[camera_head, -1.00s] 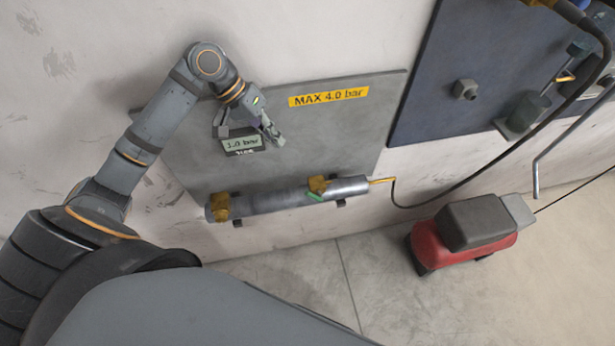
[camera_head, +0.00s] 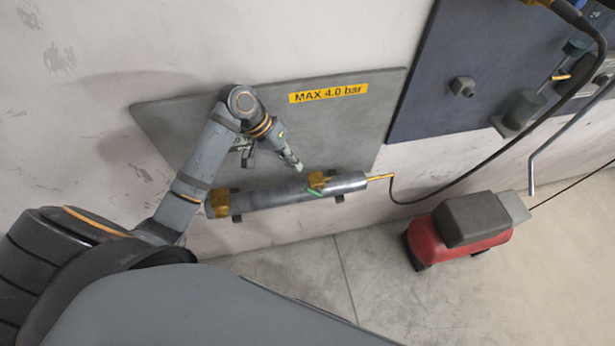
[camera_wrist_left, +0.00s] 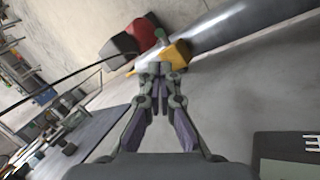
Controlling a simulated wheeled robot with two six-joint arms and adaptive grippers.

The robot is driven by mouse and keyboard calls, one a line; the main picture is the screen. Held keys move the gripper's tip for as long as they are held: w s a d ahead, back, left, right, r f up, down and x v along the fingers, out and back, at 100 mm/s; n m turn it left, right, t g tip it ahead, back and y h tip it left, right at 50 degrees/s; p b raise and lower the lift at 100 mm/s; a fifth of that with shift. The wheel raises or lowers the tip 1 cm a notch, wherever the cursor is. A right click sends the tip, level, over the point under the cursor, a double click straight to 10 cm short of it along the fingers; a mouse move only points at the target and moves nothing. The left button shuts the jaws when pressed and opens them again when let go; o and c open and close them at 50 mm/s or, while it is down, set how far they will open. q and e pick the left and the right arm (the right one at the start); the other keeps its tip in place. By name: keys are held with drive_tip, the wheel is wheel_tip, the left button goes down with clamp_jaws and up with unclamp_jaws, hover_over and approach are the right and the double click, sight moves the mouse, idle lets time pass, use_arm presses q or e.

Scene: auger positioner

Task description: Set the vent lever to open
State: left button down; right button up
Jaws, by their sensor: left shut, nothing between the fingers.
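A grey metal cylinder (camera_head: 270,198) is fixed across the lower edge of the grey wall panel. It has a brass collar at its left end and another brass fitting (camera_head: 318,180) nearer its right end. A small green lever (camera_head: 313,190) lies on that right fitting. My left gripper (camera_head: 297,165) is shut and empty, its tips just above and left of the fitting, seemingly apart from it. In the left wrist view the shut fingers (camera_wrist_left: 158,69) point at the brass fitting (camera_wrist_left: 176,53). My right gripper is not in view.
A dark hose (camera_head: 440,195) runs from the cylinder's right end. A red and grey compressor (camera_head: 465,235) stands on the floor. The pressure display shows partly in the left wrist view (camera_wrist_left: 285,150).

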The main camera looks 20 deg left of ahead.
use_arm(q)
drive_tip(key=x, duration=0.7)
drive_tip(key=shift+f, duration=0.3)
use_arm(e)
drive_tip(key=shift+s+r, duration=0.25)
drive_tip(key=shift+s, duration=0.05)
use_arm(q)
drive_tip(key=shift+f, duration=0.1)
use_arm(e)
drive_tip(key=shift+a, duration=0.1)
use_arm(q)
drive_tip(key=shift+s+a+f+t+h, duration=0.1)
drive_tip(key=shift+s+a+t+h, duration=0.1)
drive_tip(key=shift+t+h, duration=0.25)
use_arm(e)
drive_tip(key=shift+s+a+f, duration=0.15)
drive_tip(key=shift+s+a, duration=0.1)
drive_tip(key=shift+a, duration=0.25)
